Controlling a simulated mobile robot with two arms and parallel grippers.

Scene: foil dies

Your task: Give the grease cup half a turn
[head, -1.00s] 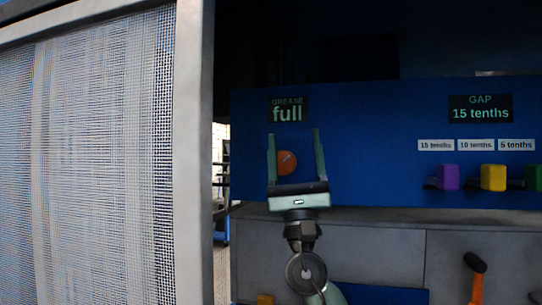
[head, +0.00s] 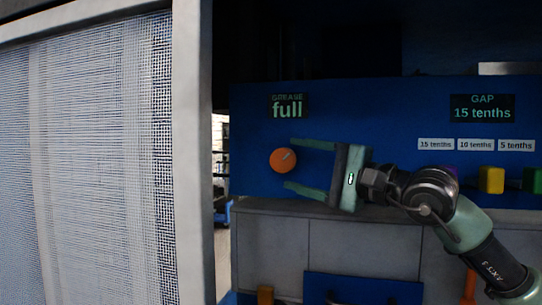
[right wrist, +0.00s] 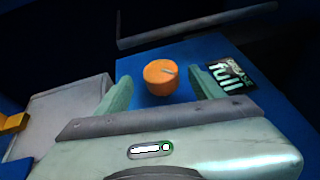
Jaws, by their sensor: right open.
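The grease cup is an orange round knob (head: 283,160) with a pale pointer line, on the blue panel under the GREASE display (head: 287,107), which reads "full". In the head view the line points to the upper right. My right gripper (head: 288,166) is open, coming from the right, with its two green fingertips above and below the knob's right side. In the right wrist view the orange knob (right wrist: 160,77) sits between the open fingers, apart from both. My left gripper is not in view.
A GAP display (head: 482,108) reads "15 tenths" above three labels. A yellow block (head: 491,180) and a green block (head: 531,180) stick out below them, and a purple one is partly hidden by my arm. A mesh guard (head: 100,160) with a grey post fills the left.

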